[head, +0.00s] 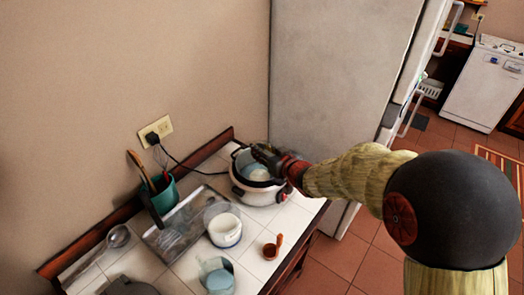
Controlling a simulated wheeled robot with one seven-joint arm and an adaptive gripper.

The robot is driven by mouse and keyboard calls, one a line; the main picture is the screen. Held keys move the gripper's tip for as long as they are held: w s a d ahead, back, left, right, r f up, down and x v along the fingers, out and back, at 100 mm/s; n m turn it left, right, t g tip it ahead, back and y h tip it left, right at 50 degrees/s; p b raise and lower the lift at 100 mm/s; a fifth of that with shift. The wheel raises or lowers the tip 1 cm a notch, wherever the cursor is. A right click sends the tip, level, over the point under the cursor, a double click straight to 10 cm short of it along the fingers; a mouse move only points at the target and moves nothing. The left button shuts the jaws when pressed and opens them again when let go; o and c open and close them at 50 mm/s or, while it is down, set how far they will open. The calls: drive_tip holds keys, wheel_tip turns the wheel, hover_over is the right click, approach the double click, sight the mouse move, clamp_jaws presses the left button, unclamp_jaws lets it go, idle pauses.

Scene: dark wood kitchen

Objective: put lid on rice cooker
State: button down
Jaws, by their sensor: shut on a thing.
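The white rice cooker (262,197) with a dark rim stands at the back right of the tiled counter, close to the fridge. My gripper (262,158) reaches in from the right, right over the cooker's top. It is shut on what looks like the clear lid (247,166), which shows as a bluish glassy area over the cooker. The fingers hide the grip itself. I cannot tell whether the lid touches the cooker's rim.
A grey tray (186,221), a white-and-clear container (225,229), a bluish cup (217,278) and a brown scoop (272,248) lie left and in front of the cooker. A teal utensil holder (162,192) stands by the wall. A black cord runs from the outlet (155,131). The fridge (335,80) bounds the right.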

drive_tip(key=shift+f+b, duration=0.35)
drive_tip(key=shift+f, duration=0.15)
drive_tip(key=shift+f, duration=0.1)
drive_tip(key=c, duration=1.5)
unclamp_jaws()
drive_tip(key=shift+o, duration=0.2)
